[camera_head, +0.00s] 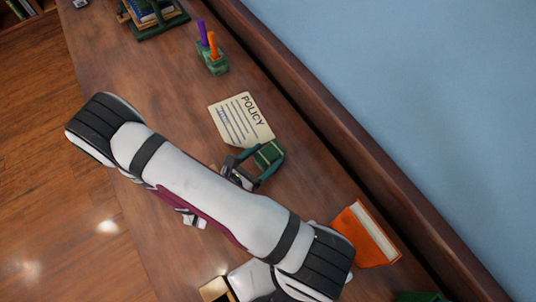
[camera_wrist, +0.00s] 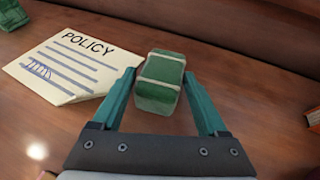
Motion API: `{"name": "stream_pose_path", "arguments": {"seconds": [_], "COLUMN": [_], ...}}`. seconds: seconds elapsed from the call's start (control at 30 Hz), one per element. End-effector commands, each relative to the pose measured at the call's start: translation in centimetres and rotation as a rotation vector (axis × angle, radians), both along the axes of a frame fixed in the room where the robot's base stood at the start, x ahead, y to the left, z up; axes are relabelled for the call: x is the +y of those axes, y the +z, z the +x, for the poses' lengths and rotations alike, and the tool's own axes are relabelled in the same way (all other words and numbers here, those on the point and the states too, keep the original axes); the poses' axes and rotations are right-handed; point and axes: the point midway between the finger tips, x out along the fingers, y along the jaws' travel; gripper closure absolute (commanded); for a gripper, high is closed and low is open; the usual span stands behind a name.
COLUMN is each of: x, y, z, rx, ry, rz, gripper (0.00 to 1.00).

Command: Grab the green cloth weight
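The green cloth weight (camera_wrist: 161,80) is a small green block with pale bands. In the wrist view it lies on the wooden desk, beside the right edge of a policy sheet. My gripper (camera_wrist: 163,88) is open, with one teal finger to the left of the weight and one to its right. Gaps show between the weight and both fingers. In the head view the weight (camera_head: 269,154) also shows between the fingers of my gripper (camera_head: 269,163), at the lower right corner of the sheet. My white arm covers part of the desk there.
The policy sheet (camera_head: 240,119) lies flat on the desk (camera_head: 130,75). A green pen holder (camera_head: 212,62) with purple and orange pens stands farther up. An orange book (camera_head: 366,237) is at the lower right. A raised wooden edge (camera_head: 330,135) runs along the blue wall.

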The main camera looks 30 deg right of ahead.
Motion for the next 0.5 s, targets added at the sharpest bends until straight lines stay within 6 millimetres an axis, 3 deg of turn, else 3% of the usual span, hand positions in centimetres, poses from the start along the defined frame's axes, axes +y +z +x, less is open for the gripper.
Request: {"name": "stream_pose_path", "arguments": {"seconds": [0.03,0.27,0.5], "x": [0.00,0.01,0.02], "y": [0.00,0.00,0.02], "z": [0.01,0.01,0.00], "rx": [0.000,0.000,0.000], "ry": [0.000,0.000,0.000], "rz": [0.000,0.000,-0.001], "gripper": [0.61,1.00,1.00]}}
